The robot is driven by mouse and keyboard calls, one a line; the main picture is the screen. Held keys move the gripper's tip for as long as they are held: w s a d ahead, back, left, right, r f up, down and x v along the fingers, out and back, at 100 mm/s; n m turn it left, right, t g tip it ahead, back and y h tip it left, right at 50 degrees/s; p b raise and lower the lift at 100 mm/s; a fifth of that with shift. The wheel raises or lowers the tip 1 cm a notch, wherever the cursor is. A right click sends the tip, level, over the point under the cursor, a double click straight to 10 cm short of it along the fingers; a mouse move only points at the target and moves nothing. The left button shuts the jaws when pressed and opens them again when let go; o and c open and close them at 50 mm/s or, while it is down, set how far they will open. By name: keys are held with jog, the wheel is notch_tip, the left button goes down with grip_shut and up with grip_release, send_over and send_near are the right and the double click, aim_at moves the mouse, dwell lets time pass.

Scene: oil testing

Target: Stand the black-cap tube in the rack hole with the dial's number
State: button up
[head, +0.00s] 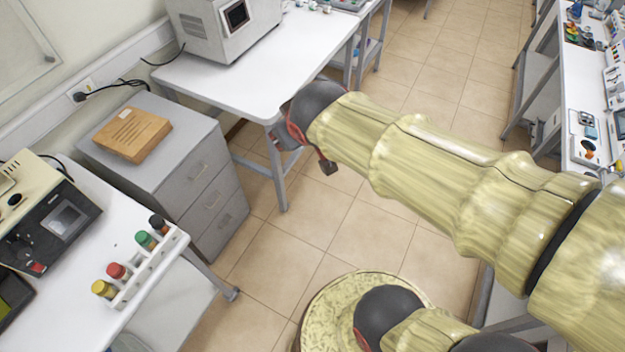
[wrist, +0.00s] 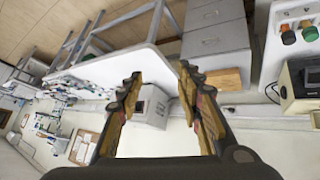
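The black-cap tube (head: 157,222) stands at the far end of a white rack (head: 150,268) near the edge of the left table. Tubes with a green cap (head: 145,240), a red cap (head: 118,271) and a yellow cap (head: 103,288) stand along the same rack. Hole numbers cannot be read. The beige instrument (head: 65,215) on that table has a dark front and a screen; its dial number is not legible.
A wooden block (head: 132,133) lies on a grey drawer cabinet (head: 190,175) behind the rack. A table (head: 265,75) with a grey box-shaped instrument (head: 222,28) stands at the back. Tiled floor is open in the middle. Another equipment bench (head: 590,90) runs along the right.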

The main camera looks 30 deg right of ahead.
jog(key=s+a+m+g+y, duration=0.1)
jog(key=s+a+g, duration=0.1)
jog(key=s, duration=1.1)
jog(key=shift+s+a, duration=0.3)
jog(key=shift+s, duration=0.1)
